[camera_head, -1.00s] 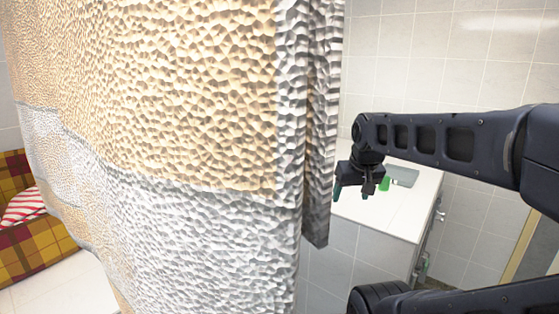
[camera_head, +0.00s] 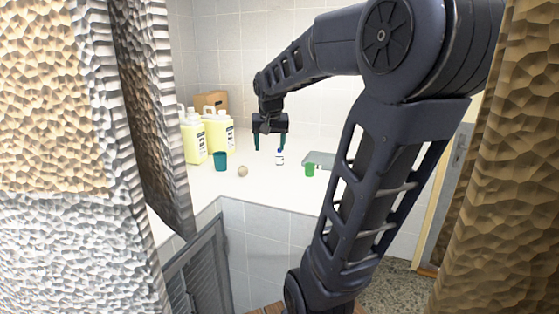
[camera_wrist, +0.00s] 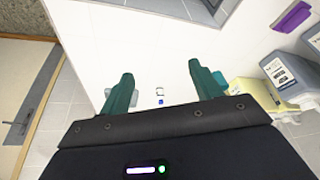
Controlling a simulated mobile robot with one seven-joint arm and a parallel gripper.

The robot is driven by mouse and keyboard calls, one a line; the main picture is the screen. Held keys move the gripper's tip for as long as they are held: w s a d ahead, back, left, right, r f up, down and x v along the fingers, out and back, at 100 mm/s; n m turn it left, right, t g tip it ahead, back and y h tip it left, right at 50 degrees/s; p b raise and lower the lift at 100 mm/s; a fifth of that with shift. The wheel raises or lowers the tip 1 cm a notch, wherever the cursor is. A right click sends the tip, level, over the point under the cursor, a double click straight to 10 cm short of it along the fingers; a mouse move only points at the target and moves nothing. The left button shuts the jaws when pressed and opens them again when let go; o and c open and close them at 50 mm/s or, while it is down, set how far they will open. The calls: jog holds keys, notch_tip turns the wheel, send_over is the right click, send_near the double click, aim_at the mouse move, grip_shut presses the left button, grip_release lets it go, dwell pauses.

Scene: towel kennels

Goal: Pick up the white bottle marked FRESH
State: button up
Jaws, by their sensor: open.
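A small white bottle with a blue cap (camera_head: 280,158) stands upright on the white counter in the head view. Its label is too small to read. My gripper (camera_head: 271,143) is open and empty above the counter, fingers pointing down, close to the bottle in the picture. In the wrist view, a small white and blue thing (camera_wrist: 160,93), probably this bottle, shows between the spread green fingers of my gripper (camera_wrist: 160,72), beyond the tips. I see no contact.
On the counter (camera_head: 265,194) are yellow jugs (camera_head: 217,137), a teal cup (camera_head: 220,162), a beige ball (camera_head: 243,171), a green cup (camera_head: 310,170) and a grey tray (camera_head: 325,160). Towels hang at left (camera_head: 60,100) and right (camera_head: 510,170). A purple object (camera_wrist: 292,17) shows in the wrist view.

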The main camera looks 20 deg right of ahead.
jog(key=w+d+m, duration=0.2)
jog(key=w+d, duration=0.2)
jog(key=w, duration=0.7)
jog(key=m+g+h, duration=0.2)
jog(key=m, duration=0.4)
send_near(279, 152)
notch_tip(279, 152, down, 2)
jog(key=x, duration=0.5)
jog(key=shift+w+f, duration=0.25)
jog(key=shift+f, duration=0.05)
jog(key=shift+w+d+x, duration=0.1)
jog(key=shift+d+x, duration=0.05)
jog(key=shift+x, duration=1.15)
jog(key=shift+w+d+x, duration=0.15)
jog(key=shift+x, duration=1.15)
jog(key=shift+r, duration=0.2)
jog(key=c, duration=1.1)
jog(key=shift+r, duration=0.1)
